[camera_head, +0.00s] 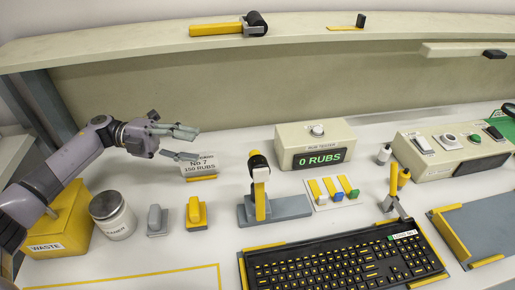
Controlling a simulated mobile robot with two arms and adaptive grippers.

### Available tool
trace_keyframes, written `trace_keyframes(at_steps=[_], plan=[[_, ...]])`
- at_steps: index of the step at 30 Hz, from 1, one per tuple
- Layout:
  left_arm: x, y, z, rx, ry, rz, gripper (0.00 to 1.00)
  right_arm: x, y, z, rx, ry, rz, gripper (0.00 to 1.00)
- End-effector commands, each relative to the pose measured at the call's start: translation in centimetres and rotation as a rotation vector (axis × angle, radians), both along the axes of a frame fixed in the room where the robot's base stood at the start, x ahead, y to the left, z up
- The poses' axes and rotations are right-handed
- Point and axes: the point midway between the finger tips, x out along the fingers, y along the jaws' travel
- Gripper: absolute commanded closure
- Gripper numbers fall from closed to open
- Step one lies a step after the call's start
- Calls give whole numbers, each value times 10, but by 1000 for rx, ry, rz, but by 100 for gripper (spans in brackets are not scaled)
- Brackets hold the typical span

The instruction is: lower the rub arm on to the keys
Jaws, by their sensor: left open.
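The black keyboard (340,263) lies at the front centre between yellow-edged strips, with a small label at its top right. An upright yellow arm with a black head (259,180) stands on a grey base (290,206) behind the keyboard's left end. Another upright yellow piece (394,181) rises from a grey bracket behind its right end. I cannot tell for sure which is the rub arm; neither touches the keys. The rub tester box (316,142) reads "0 RUBS". My left gripper (188,143) is open and empty, left of the black-headed arm. My right gripper is out of view.
A card reading "150 RUBS" (199,170) stands just below my left gripper. A yellow waste bin (60,225), a lidded jar (113,215) and small grey and yellow blocks stand at left. A control box (450,150) and a grey mat (485,225) are at right. A shelf (300,42) spans the back.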

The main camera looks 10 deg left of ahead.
Motion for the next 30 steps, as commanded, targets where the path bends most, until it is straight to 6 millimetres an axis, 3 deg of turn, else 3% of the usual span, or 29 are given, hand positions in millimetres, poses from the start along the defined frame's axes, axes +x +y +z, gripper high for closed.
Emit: trace_keyframes(at_steps=[18,24,30], plan=[[0,-129,1,-3,1,-3,59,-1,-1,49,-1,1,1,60],[1,-154,-2,-2,1,-1,59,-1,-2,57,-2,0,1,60],[1,-161,-4,0,0,0,59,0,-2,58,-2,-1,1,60]])
